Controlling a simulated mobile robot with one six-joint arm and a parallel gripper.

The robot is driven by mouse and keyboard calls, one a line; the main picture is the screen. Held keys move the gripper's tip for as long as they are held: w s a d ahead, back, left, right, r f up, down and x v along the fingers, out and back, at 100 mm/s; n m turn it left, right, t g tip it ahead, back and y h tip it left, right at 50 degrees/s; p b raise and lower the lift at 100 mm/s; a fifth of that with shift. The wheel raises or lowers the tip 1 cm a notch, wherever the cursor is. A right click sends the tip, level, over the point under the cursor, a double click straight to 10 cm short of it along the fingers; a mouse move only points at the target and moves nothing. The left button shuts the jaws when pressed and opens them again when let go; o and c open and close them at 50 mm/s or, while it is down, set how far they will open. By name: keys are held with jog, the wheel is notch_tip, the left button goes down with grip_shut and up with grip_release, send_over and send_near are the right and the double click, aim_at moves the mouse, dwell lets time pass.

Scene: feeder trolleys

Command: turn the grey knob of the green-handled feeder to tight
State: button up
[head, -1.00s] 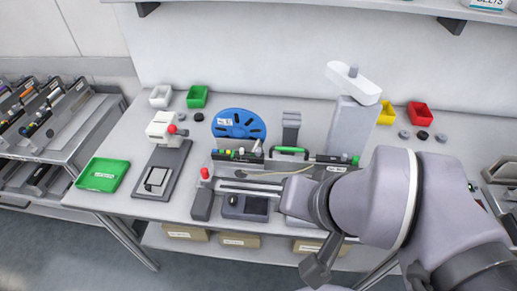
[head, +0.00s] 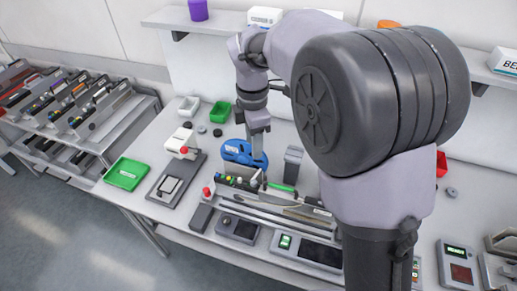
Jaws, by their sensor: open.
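The green-handled feeder (head: 300,208) lies in a long dark holder at the middle of the bench, with its green handle (head: 283,187) on top. A blue reel (head: 238,152) stands behind its left end. My gripper (head: 259,155) points down at the reel's right side, above the feeder's left part, and its jaws are open. It hides part of the reel. Small pale and coloured parts (head: 255,180) sit on the feeder just below the gripper. The grey knob is too small to tell apart among them, and its setting cannot be read.
A grey upright block (head: 293,164) stands right of the gripper. A red-topped post (head: 207,192) is at the feeder's left end. A green tray (head: 127,174) and a white-headed device (head: 182,142) stand to the left. My arm covers the bench's right part.

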aim_at(254, 181)
notch_tip(254, 181, down, 16)
jog(key=b, duration=0.4)
jog(key=shift+s+a+f+b, duration=0.1)
jog(key=shift+a+f+b, duration=0.05)
jog(key=shift+b, duration=0.25)
grip_shut()
